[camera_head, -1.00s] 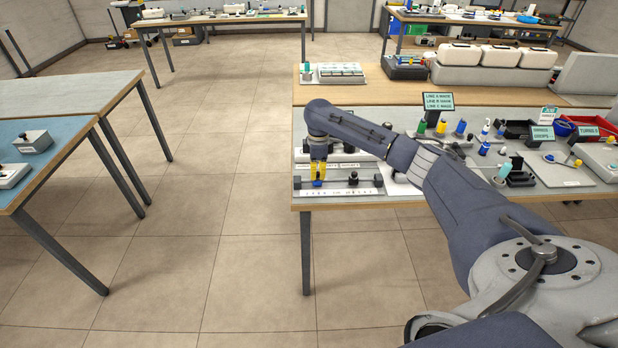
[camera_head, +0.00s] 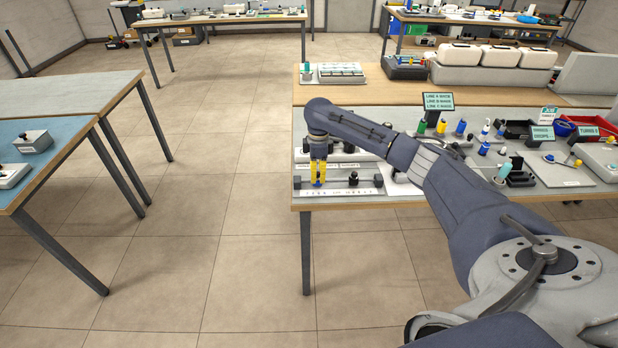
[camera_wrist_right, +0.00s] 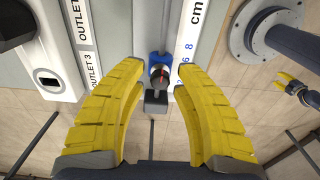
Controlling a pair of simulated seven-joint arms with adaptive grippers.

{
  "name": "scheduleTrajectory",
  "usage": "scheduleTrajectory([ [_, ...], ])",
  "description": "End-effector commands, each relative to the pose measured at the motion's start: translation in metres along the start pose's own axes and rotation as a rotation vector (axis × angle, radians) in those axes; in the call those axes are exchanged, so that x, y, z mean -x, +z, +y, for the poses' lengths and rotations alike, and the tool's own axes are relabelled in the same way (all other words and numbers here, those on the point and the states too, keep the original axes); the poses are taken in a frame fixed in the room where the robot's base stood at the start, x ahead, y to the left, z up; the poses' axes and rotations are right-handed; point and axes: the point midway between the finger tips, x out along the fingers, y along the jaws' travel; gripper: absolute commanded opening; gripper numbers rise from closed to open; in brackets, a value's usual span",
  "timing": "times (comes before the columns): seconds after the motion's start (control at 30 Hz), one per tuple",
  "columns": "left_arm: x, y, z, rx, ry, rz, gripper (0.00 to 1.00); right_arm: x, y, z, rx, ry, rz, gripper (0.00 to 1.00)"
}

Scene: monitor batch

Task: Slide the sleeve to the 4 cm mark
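The blue sleeve (camera_wrist_right: 159,66) sits on a slide rail beside a white scale strip (camera_wrist_right: 193,30) marked "cm", with 6 and 8 readable. The sleeve is near the 6 end of those figures; its exact reading is unclear. In the head view the strip (camera_head: 352,191) lies along the table's front edge. My right gripper (camera_head: 318,184) points down at the sleeve. In the right wrist view its yellow fingers (camera_wrist_right: 160,74) stand either side of the sleeve, apparently with small gaps. My left gripper (camera_wrist_right: 291,83) shows small at the right edge of that view, its opening unclear.
A black knob (camera_head: 353,180) stands on the fixture right of the sleeve. A white box (camera_wrist_right: 45,60) with "OUTLET" labels lies beside the rail. A sign (camera_head: 438,101), bottles and bins fill the table's right side.

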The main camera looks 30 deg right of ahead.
Motion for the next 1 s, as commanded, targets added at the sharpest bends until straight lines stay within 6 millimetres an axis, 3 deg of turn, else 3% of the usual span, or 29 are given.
scheduleTrajectory([
  [1.0, 0.000, 0.000, 0.000, 0.000, 0.000, 0.000, 0.44, 0.035, 0.000, 0.000, 0.001, 0.001, 0.000, 0.31],
])
